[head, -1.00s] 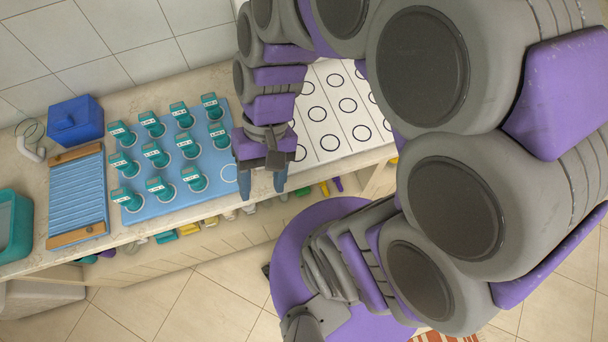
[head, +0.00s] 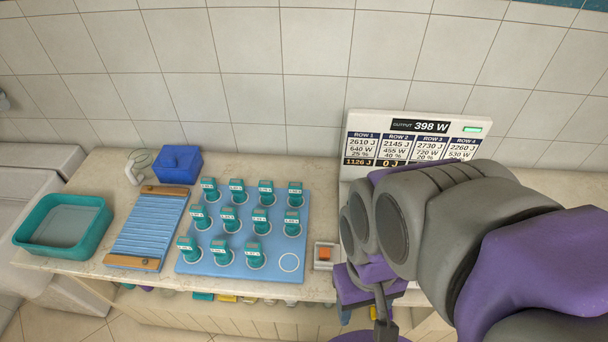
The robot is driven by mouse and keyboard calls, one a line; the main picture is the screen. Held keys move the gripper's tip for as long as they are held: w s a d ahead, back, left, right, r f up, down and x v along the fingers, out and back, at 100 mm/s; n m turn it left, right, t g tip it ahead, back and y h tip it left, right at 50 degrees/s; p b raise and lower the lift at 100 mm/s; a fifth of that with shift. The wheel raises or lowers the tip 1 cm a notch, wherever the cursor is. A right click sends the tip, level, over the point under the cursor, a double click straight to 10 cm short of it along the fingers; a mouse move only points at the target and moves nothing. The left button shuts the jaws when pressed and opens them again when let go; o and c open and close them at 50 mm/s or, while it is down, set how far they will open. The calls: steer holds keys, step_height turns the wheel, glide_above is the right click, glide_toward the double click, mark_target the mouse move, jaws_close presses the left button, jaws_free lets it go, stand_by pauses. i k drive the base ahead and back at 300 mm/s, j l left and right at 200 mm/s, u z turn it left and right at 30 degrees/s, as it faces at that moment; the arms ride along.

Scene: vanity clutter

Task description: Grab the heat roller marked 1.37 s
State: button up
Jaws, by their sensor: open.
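Several teal heat rollers stand upright in rows on a light blue board (head: 213,266) on the counter. One is at the back left (head: 209,189), one at the back right (head: 295,194) and one at the front left (head: 188,249). Each has a small white label on its top, too small to read, so I cannot tell which is marked 1.37 s. The front right ring (head: 289,262) on the board is empty. My gripper (head: 364,308) is low, right of the board, partly covered by my arm. Its fingers are apart, with nothing seen between them.
A white panel (head: 482,122) reads output 398 W and lists rows 1 to 4. An orange button (head: 325,254) sits right of the board. A blue ribbed tray (head: 150,228), blue box (head: 180,162) and teal basin (head: 96,236) stand left. My arm hides the right counter.

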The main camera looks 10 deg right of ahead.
mark_target(253, 251)
steer(key=j+z, duration=0.1)
steer(key=z, duration=0.7)
steer(key=j+z, duration=0.1)
steer(key=z, duration=0.25)
steer(key=k+j+z, duration=0.35)
steer(key=j, duration=0.35)
steer(key=k+j+z, duration=0.4)
steer(key=j, duration=0.2)
steer(key=k+j+z, duration=0.35)
steer(key=k+j, duration=0.4)
